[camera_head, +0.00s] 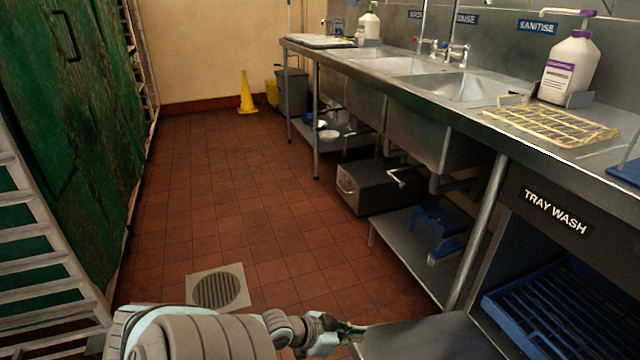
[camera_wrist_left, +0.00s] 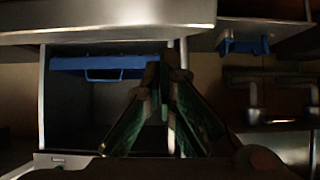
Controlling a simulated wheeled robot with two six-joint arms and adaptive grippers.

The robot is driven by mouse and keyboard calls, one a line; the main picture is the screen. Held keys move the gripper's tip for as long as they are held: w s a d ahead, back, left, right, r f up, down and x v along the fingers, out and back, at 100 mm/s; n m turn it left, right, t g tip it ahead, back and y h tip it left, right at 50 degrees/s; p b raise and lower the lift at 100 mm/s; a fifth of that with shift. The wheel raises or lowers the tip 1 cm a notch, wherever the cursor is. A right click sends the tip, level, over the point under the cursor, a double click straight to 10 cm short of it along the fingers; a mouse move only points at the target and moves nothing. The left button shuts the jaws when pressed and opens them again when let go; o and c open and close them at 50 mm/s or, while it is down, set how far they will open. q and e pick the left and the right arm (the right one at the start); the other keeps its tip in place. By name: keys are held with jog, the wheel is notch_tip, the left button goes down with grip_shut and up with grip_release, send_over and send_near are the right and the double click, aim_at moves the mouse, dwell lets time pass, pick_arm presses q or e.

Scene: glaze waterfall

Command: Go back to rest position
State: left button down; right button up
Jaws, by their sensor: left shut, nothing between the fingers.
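My left arm reaches in from the bottom of the head view. Its gripper (camera_head: 352,332) is low, beside the steel surface at the bottom and short of the tray wash opening. In the left wrist view the fingers (camera_wrist_left: 163,75) come together at their tips, with nothing between them. Behind them a blue tray (camera_wrist_left: 105,66) shows under the steel counter. My right gripper is not in either view.
The steel sink counter (camera_head: 455,102) runs along the right, with a sanitiser bottle (camera_head: 568,70) and a wire rack (camera_head: 545,124). Green doors (camera_head: 75,130) stand at the left. A yellow floor sign (camera_head: 246,95) stands far back. The red tiled floor (camera_head: 220,190) between is clear.

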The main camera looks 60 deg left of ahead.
pick_arm(q)
jog(key=s+a+r+p, duration=0.1)
jog(key=s, duration=0.8)
jog(key=shift+s+a, duration=0.2)
jog(key=shift+s, duration=0.1)
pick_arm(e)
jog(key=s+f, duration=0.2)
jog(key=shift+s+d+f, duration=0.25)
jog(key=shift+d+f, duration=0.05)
